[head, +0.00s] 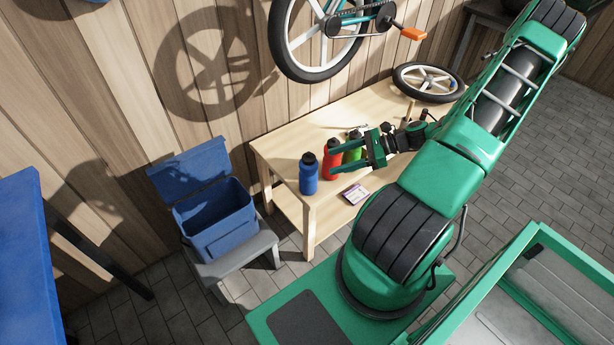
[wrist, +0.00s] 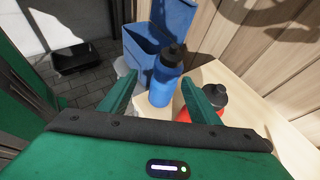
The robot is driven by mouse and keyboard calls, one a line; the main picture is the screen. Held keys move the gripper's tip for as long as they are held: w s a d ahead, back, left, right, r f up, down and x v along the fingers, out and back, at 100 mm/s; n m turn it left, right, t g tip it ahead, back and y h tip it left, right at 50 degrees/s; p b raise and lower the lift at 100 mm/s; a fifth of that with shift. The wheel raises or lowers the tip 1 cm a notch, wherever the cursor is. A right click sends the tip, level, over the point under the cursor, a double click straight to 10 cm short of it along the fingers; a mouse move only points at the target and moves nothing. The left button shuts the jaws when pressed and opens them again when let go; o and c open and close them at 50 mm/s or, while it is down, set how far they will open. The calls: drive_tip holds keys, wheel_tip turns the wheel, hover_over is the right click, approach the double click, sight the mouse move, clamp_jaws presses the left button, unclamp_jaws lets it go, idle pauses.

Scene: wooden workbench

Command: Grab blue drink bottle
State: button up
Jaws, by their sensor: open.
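The blue drink bottle (head: 309,175) stands upright near the left end of the wooden workbench (head: 280,145), and it has a dark cap. In the wrist view the blue bottle (wrist: 165,80) stands ahead of my gripper, between the lines of the two fingers. My gripper (head: 332,157) is open in the head view, with its fingers pointing left toward the blue bottle and apart from it. In the wrist view my gripper (wrist: 165,95) shows both fingers spread, with nothing held. The right finger partly covers a red bottle (wrist: 212,100).
The red bottle (head: 331,160) and a green bottle (head: 353,148) stand close to the right of the blue one, beside my gripper. A blue open bin (head: 215,218) sits left of the bench. A wheel (head: 428,82) lies at the bench's far end. A small box (head: 355,194) lies on the lower shelf.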

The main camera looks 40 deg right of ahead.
sight(315, 161)
drive_tip(key=shift+m+t, duration=0.6)
drive_tip(key=x, duration=0.7)
drive_tip(key=w+d+x, duration=0.1)
drive_tip(key=x, duration=0.2)
drive_tip(key=shift+w+a+f, duration=0.15)
drive_tip(key=shift+w+a, duration=0.05)
drive_tip(key=shift+a, duration=0.1)
clamp_jaws()
